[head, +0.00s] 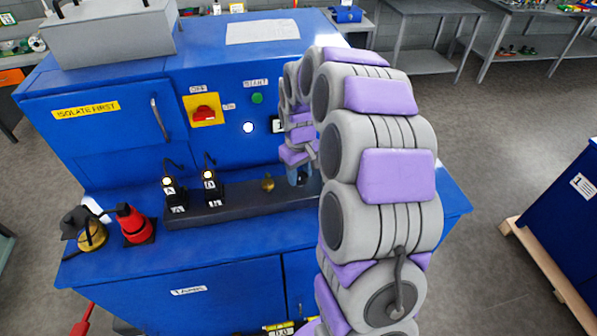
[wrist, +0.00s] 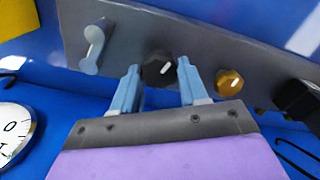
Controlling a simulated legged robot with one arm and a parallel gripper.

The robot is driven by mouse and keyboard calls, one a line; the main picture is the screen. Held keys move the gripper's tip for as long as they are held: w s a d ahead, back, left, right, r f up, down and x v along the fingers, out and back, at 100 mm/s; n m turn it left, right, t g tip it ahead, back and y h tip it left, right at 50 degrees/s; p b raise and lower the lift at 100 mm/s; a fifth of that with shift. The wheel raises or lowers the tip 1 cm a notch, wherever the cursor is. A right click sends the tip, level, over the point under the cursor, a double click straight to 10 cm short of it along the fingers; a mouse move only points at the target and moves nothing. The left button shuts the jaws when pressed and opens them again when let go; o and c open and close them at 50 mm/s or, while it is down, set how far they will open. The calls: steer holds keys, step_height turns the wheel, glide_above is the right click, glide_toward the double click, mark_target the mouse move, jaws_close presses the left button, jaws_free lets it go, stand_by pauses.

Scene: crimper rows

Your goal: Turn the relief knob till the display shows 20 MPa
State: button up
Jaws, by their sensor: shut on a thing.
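In the wrist view a black round knob (wrist: 157,69) with a white pointer mark sits on the grey manifold block (wrist: 210,50). The mark leans up and to the right. The two blue fingers of my gripper (wrist: 160,88) are on either side of this knob and shut on it. In the head view my gripper (head: 299,176) is at the right part of the block, and the arm hides the black knob.
A brass knob (wrist: 230,81) is just right of the gripped knob in the wrist view, and a grey lever (wrist: 95,45) is to its left. Two black valves (head: 174,194) (head: 211,186) stand on the block. A red-yellow switch (head: 204,112) is on the panel.

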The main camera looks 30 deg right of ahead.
mark_target(299, 174)
steer(key=shift+d+r+m, duration=0.1)
steer(key=shift+d+m, duration=0.05)
steer(key=shift+m, duration=0.45)
steer(key=shift+w+m+p, duration=0.1)
steer(key=shift+m+p, duration=0.2)
steer(key=shift+m, duration=0.1)
steer(key=o, duration=1)
steer(key=shift+o, duration=0.2)
step_height(299, 174, up, 17)
steer(key=p, duration=0.1)
